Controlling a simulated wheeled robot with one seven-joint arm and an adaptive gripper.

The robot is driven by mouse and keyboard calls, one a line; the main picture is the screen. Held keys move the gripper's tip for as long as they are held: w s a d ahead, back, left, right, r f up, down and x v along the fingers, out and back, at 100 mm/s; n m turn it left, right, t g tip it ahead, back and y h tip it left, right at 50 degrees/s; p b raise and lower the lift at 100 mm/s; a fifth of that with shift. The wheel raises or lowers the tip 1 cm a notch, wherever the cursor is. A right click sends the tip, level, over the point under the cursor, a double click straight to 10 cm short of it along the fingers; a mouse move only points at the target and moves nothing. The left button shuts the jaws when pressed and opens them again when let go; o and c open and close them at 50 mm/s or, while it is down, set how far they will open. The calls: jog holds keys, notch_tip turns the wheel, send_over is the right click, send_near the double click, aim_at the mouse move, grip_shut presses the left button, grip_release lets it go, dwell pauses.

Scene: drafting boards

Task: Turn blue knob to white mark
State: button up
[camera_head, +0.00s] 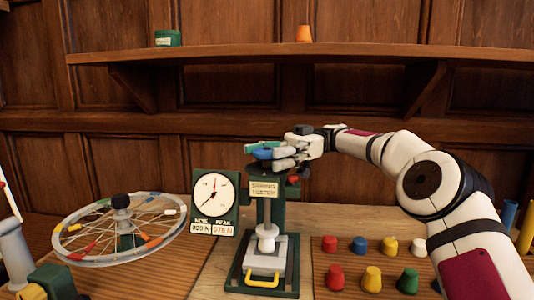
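The blue knob (262,154) sits at the top of the green spring tester (263,189), just above its dark round head. A flat green piece shows right beside the knob. My gripper (279,155) reaches in from the right, level with the knob, and its fingers are at the knob's right side. I cannot tell whether the fingers touch or close on it. I cannot make out a white mark near the knob at this size.
A white dial gauge (214,194) stands left of the tester, and a spoked wheel (122,229) farther left. Several coloured knobs, among them a red one (335,277), stand on the board at right. A shelf (230,54) runs above my arm.

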jog(key=shift+r+m+t+y+p, duration=0.2)
jog(key=shift+m+t+y+p, duration=0.35)
jog(key=shift+p, duration=0.3)
jog(key=shift+m+t+y+p, duration=0.25)
jog(key=shift+t+p, duration=0.2)
jog(key=shift+p, duration=0.1)
